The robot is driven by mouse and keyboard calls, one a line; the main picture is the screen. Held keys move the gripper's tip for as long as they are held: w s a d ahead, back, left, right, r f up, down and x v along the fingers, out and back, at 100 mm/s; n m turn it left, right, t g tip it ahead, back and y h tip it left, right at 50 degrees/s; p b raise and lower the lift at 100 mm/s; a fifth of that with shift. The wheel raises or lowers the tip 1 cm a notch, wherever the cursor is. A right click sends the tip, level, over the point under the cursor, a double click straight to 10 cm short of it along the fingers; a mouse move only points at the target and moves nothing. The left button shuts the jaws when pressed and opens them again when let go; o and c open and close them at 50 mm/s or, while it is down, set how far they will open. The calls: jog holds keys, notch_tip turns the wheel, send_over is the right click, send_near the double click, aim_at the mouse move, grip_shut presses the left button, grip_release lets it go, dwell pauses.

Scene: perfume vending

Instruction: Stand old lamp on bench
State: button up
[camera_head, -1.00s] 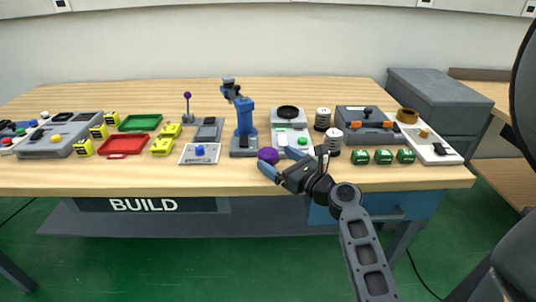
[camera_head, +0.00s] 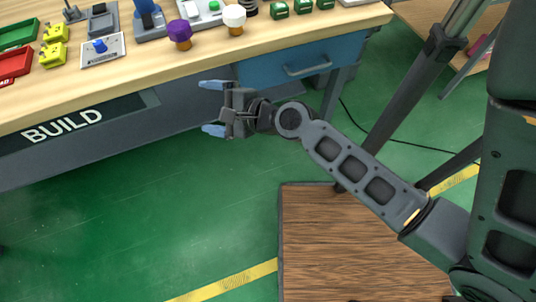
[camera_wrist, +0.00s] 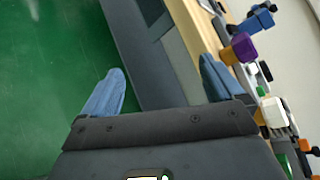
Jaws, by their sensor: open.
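A small lamp-like piece with a purple top (camera_head: 180,30) and an orange-brown base stands upright near the front edge of the wooden bench (camera_head: 110,82). A similar piece with a white top (camera_head: 234,15) stands to its right. Which one is the old lamp I cannot tell. Both also show in the wrist view, purple (camera_wrist: 239,47) and white (camera_wrist: 273,111). My gripper (camera_head: 212,107) is open and empty, apart from both pieces, in front of the bench edge. Its blue fingers (camera_wrist: 160,70) are spread with nothing between them.
A blue drawer (camera_head: 285,64) with a handle is under the bench, close to my gripper. A white plate with a blue knob (camera_head: 101,48), yellow pieces (camera_head: 54,44) and green blocks (camera_head: 279,10) are on the bench.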

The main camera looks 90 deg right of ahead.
jog(key=s+a+r+n+y, duration=0.2)
jog(key=a+n, duration=0.4)
jog(key=n, duration=0.4)
jog(key=s+a+r+n+t+y, duration=0.1)
jog(key=s+a+r+n, duration=0.4)
jog(key=n, duration=0.5)
jog(key=s+a+r+n+y, duration=0.2)
jog(key=s+a+n, duration=0.3)
jog(key=a+n, duration=0.3)
jog(key=shift+s+r+n+t+y, duration=0.4)
jog(key=shift+r+n, duration=0.25)
jog(key=shift+n, duration=0.35)
jog(key=shift+d, duration=0.1)
